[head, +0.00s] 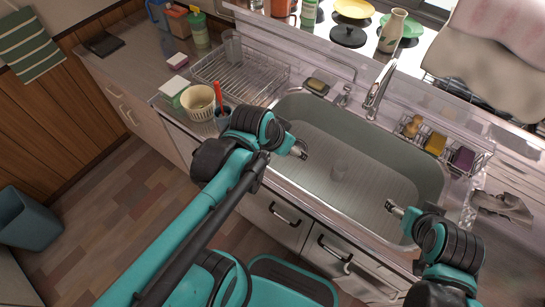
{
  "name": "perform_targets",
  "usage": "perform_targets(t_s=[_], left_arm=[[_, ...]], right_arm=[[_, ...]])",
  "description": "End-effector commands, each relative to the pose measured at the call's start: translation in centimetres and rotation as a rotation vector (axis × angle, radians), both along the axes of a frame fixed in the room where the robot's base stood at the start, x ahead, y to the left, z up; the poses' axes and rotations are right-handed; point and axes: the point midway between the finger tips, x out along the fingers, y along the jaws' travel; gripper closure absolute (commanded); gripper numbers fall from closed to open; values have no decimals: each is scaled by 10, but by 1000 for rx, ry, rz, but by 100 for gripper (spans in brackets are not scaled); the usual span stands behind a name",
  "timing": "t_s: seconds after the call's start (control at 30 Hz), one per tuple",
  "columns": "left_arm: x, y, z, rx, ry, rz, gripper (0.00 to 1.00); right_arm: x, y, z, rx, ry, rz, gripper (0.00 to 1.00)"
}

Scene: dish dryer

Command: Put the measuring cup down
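A clear, see-through cup (232,46) stands at the back of the wire dish rack in the head view; it looks like the measuring cup, but its markings are too small to read. My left gripper (303,150) is over the left part of the sink, well apart from the cup. Its fingertips look parted, with nothing between them. My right gripper (388,206) is over the right front part of the sink, far from the cup. It appears empty, but its finger gap is too small to judge.
The wire dish rack (215,85) stands left of the sink (330,140). A sponge caddy (445,145) and a faucet (380,90) line the sink's back.

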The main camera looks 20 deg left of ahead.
Motion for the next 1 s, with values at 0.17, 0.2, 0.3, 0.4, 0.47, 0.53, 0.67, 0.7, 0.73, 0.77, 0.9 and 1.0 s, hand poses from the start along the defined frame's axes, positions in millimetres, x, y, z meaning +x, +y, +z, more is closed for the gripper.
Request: perform_targets(t_s=[0.17, 0.2, 0.3, 0.4, 0.47, 0.53, 0.67, 0.7, 0.73, 0.77, 0.9, 1.0], left_arm=[[-37, 14, 2, 4, -56, 148, 30], [-42, 16, 2, 2, -66, 171, 30], [-49, 20, 2, -1, -86, 211, 30], [-52, 22, 1, -2, -93, 228, 30], [-53, 22, 1, -3, -95, 231, 30], [-52, 22, 2, -3, -95, 231, 30], [-52, 22, 1, -3, -95, 230, 30], [-52, 22, 1, -3, -94, 230, 30], [-52, 22, 1, -3, -94, 230, 30], [-52, 22, 1, -3, -94, 230, 30], [-52, 22, 1, -4, -94, 230, 30], [-52, 22, 1, -4, -94, 230, 30]], right_arm=[[0, 0, 0, 0, 0, 0, 32], [0, 0, 0, 0, 0, 0, 32], [0, 0, 0, 0, 0, 0, 32], [0, 0, 0, 0, 0, 0, 32], [0, 0, 0, 0, 0, 0, 32], [0, 0, 0, 0, 0, 0, 32], [0, 0, 0, 0, 0, 0, 32], [0, 0, 0, 0, 0, 0, 32], [0, 0, 0, 0, 0, 0, 32], [0, 0, 0, 0, 0, 0, 32], [0, 0, 0, 0, 0, 0, 32], [0, 0, 0, 0, 0, 0, 32]])
